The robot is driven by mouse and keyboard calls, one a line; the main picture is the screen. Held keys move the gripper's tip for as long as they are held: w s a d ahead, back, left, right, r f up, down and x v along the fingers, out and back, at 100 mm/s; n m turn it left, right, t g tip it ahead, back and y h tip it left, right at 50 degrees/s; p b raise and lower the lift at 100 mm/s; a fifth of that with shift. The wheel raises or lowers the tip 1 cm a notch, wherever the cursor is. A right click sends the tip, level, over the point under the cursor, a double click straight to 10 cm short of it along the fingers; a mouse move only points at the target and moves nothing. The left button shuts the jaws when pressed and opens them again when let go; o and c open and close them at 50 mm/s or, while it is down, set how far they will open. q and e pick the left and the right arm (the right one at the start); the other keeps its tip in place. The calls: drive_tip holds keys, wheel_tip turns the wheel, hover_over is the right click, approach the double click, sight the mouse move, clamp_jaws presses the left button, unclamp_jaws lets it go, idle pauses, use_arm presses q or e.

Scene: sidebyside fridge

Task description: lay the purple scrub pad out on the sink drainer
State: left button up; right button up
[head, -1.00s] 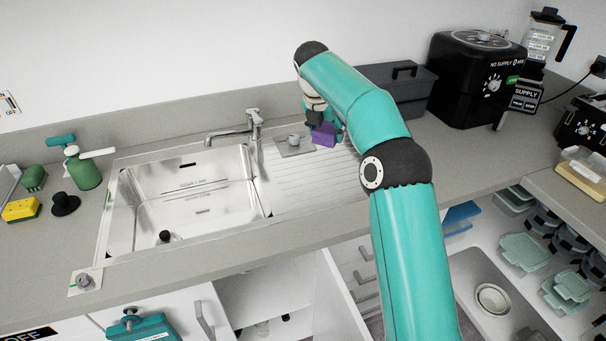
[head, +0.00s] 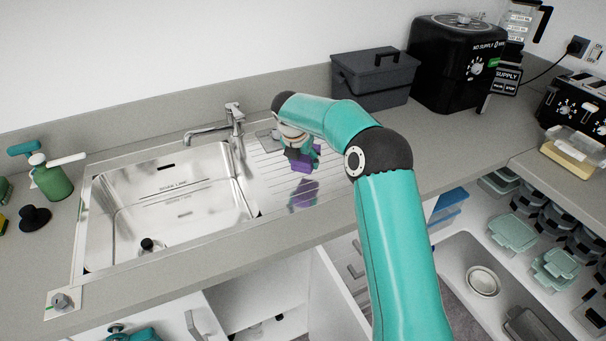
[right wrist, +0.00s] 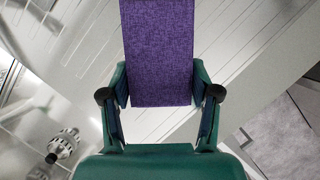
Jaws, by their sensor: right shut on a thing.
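The purple scrub pad (head: 316,155) is held in my right gripper (head: 300,160) over the ridged sink drainer (head: 264,172). In the right wrist view the pad (right wrist: 160,52) shows as a flat woven rectangle between the two fingers of the gripper (right wrist: 160,98), which is shut on it. The drainer (right wrist: 90,45) lies below it in that view. A purple reflection of the pad shows on the drainer in the head view, and a gap seems to separate pad and metal. My left gripper is not in view.
The sink basin (head: 170,213) is left of the drainer, with the tap (head: 222,128) behind it. A grey plate with a knob lies at the drainer's back. A dark grey box (head: 373,80) and a black appliance (head: 455,65) stand behind my right arm. The drainer's front is clear.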

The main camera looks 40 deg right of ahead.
sight(303, 182)
drive_tip(key=shift+f, duration=2.6)
drive_tip(key=shift+f, duration=0.1)
drive_tip(key=o, duration=1.1)
drive_tip(key=shift+c, duration=0.2)
drive_tip(key=v, duration=1.2)
drive_tip(key=shift+b, duration=0.4)
drive_tip(key=shift+a, duration=0.1)
